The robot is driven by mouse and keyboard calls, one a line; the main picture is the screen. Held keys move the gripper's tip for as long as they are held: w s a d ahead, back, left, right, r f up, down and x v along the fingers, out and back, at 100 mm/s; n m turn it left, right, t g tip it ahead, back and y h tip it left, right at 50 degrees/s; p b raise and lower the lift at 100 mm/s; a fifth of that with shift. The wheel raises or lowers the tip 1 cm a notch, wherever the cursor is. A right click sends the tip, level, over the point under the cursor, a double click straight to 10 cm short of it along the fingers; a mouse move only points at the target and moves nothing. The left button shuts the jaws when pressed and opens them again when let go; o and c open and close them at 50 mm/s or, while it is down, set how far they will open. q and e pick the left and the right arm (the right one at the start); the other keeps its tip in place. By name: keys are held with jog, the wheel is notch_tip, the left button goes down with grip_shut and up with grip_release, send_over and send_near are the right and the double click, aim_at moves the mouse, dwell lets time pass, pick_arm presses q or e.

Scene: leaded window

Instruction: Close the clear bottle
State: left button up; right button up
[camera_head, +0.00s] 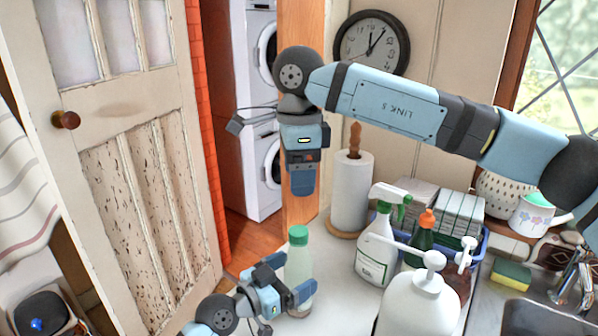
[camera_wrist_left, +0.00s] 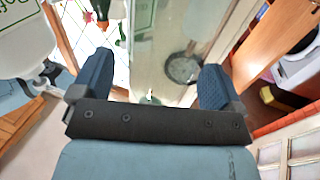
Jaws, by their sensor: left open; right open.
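The clear bottle (camera_head: 297,268) stands upright near the counter's left edge. A green cap (camera_head: 298,235) sits on its top; I cannot tell how tight it is. My left gripper (camera_head: 289,278) is open, with its fingers at either side of the bottle's body. In the left wrist view the clear bottle (camera_wrist_left: 165,45) shows between the two spread fingers of that gripper (camera_wrist_left: 155,82); contact is not clear. My right gripper (camera_head: 302,185) points down above the green cap, apart from it and empty. Its fingers are seen edge-on.
A paper towel roll (camera_head: 351,195) stands behind the bottle. To the right are a spray bottle (camera_head: 377,250), a white pump bottle (camera_head: 420,305) and a blue crate (camera_head: 482,246). A yellow sponge (camera_head: 511,274) lies farther right. A door (camera_head: 130,150) is at the left.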

pick_arm(q)
jog(key=b+v, duration=0.1)
jog(key=v, duration=1.1)
jog(key=shift+b, duration=0.35)
jog(key=shift+s, duration=0.1)
jog(key=shift+s+a, duration=0.1)
